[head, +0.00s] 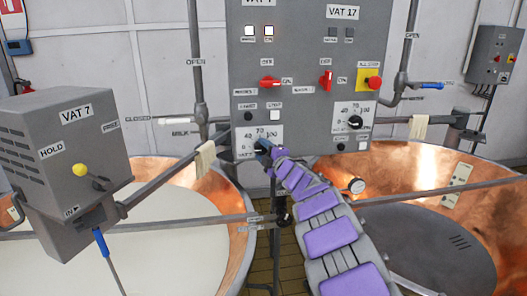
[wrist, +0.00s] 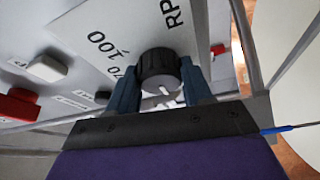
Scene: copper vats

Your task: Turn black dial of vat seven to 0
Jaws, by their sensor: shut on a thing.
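The panel's left half, under a cut-off "VAT" label at the top, has a dial plate (head: 248,141) marked 40, 70, 100. My gripper (head: 263,147) is at this plate and covers its dial in the head view. In the wrist view the black ribbed dial (wrist: 158,62) sits between the two blue-grey fingers of my gripper (wrist: 160,78), which is shut on it. A white mark shows on the dial's face. The numbers 100 and 70 and part of "RPM" show around it; the 0 is not visible there.
The right half, labelled VAT 17, has a similar black dial (head: 355,123). Red switches (head: 269,82) and a red stop button (head: 374,83) are above. A grey box labelled VAT 7 (head: 75,150) stands left, over a copper vat (head: 240,205). Another copper vat (head: 440,170) is right.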

